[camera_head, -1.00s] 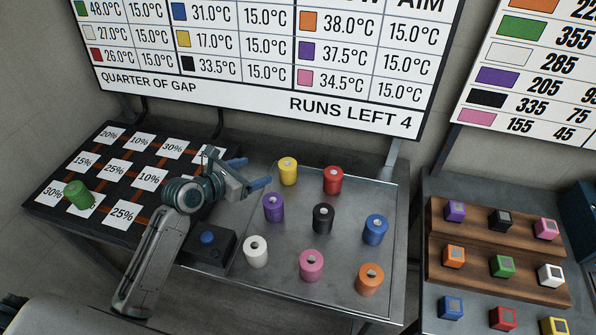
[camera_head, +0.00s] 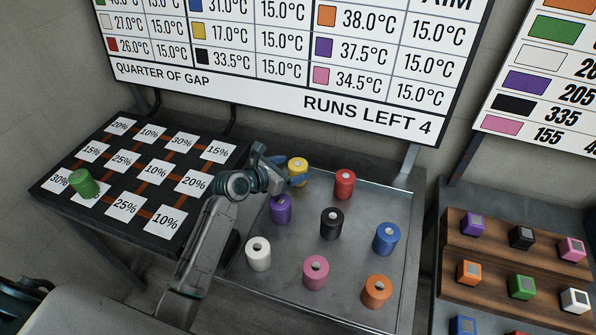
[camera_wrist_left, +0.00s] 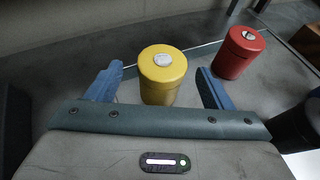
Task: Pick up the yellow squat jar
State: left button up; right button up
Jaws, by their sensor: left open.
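The yellow squat jar (camera_head: 298,169) stands upright at the back left of the metal tray (camera_head: 345,274). My left gripper (camera_head: 290,172) is at the jar, partly covering it in the head view. In the left wrist view the yellow jar (camera_wrist_left: 162,75) stands between the open blue fingers of the left gripper (camera_wrist_left: 160,88), one on each side. A gap shows between the jar and each finger. The right gripper is not in view.
A red jar (camera_head: 344,184) stands right of the yellow one, a purple jar (camera_head: 280,209) in front, and a black jar (camera_head: 331,223) further off. Several other jars fill the tray. Coloured blocks sit on a wooden rack (camera_head: 497,262).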

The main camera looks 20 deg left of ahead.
pick_arm(q)
jog(key=x, duration=0.3)
jog(key=shift+w+d, duration=0.2)
jog(key=shift+d, duration=0.05)
jog(key=shift+a, duration=0.1)
jog(key=shift+c, duration=0.2)
jog(key=c, duration=1.1)
jog(key=shift+r, duration=0.1)
